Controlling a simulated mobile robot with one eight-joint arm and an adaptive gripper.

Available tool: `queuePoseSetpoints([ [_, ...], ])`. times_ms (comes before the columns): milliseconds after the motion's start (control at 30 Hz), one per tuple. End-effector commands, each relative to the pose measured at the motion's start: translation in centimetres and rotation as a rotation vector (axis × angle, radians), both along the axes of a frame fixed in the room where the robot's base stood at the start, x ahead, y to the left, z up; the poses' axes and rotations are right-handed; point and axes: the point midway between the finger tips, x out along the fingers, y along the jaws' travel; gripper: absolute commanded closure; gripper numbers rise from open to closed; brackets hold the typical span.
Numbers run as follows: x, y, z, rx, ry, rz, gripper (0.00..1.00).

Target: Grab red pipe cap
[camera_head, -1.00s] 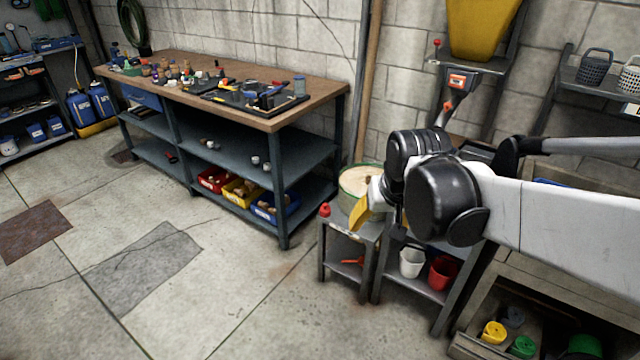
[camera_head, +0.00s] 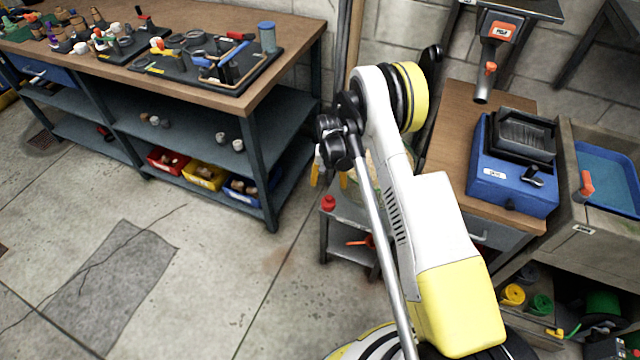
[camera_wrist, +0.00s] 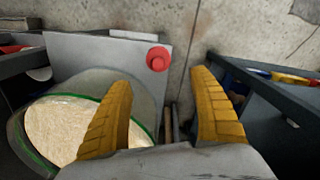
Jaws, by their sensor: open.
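The red pipe cap (camera_head: 328,203) sits on the corner of a small grey metal stand (camera_head: 345,213), beside the workbench. In the wrist view the red cap (camera_wrist: 158,59) lies near the stand's edge, beyond my fingertips and between their lines. My gripper (camera_wrist: 168,85) is open and empty, its two yellow fingers apart. In the head view my gripper (camera_head: 328,182) shows only in part behind my arm, just above the cap and apart from it.
The workbench (camera_head: 262,130) with loaded shelves is left of the stand. A blue machine (camera_head: 510,165) stands on the wooden top at right. Open floor lies in front.

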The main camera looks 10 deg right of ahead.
Motion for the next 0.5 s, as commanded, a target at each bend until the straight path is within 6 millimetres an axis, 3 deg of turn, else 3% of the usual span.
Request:
queuePoseSetpoints([
  [500,-0.2,0.0,-6.8,0.0,0.007,-0.004,0.29],
])
